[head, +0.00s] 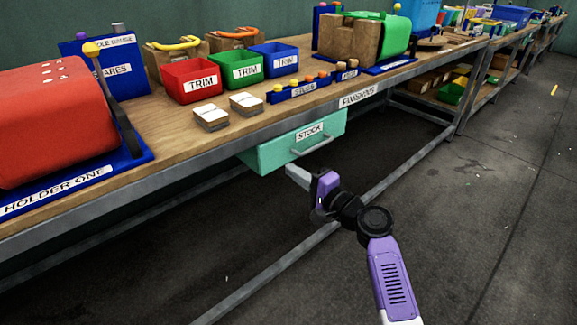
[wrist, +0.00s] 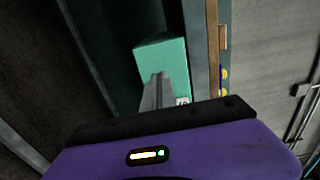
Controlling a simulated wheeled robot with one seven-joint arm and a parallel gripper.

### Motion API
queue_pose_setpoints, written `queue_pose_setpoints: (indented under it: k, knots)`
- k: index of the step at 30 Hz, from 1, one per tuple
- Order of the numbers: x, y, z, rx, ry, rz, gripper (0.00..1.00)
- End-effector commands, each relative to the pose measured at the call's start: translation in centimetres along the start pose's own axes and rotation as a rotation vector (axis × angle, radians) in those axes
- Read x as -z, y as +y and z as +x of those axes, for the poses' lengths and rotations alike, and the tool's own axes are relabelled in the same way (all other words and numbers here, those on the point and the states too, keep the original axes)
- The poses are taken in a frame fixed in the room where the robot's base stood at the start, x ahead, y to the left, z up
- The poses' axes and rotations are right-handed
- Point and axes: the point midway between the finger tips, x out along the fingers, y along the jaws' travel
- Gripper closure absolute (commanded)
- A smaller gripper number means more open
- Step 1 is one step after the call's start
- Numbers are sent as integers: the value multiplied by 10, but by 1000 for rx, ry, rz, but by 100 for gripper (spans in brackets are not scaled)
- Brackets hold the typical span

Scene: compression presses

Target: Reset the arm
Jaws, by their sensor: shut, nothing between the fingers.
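My gripper (head: 292,173) hangs at the end of my purple arm, in front of the bench and just below the teal STOCK drawer (head: 275,152). Its fingers are together with nothing between them. In the wrist view the shut fingers (wrist: 157,80) point toward the teal drawer (wrist: 162,53). The drawer sits under the bench top, with a bar handle on its front. I cannot tell whether the fingertips touch the drawer or are apart from it.
The wooden bench (head: 150,133) carries red, green and blue TRIM bins (head: 190,82), card stacks (head: 211,117) and a red press (head: 50,120) at left. A green press (head: 395,35) stands further back. A grey lower rail (head: 300,245) runs below. Floor at right is open.

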Motion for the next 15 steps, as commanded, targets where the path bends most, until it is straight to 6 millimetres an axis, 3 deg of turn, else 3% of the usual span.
queue_pose_setpoints:
  k: [9,15]
  knots:
    - [1,-1,-56,-1,3,2,100]
    - [1,0,-78,-1,3,2,100]
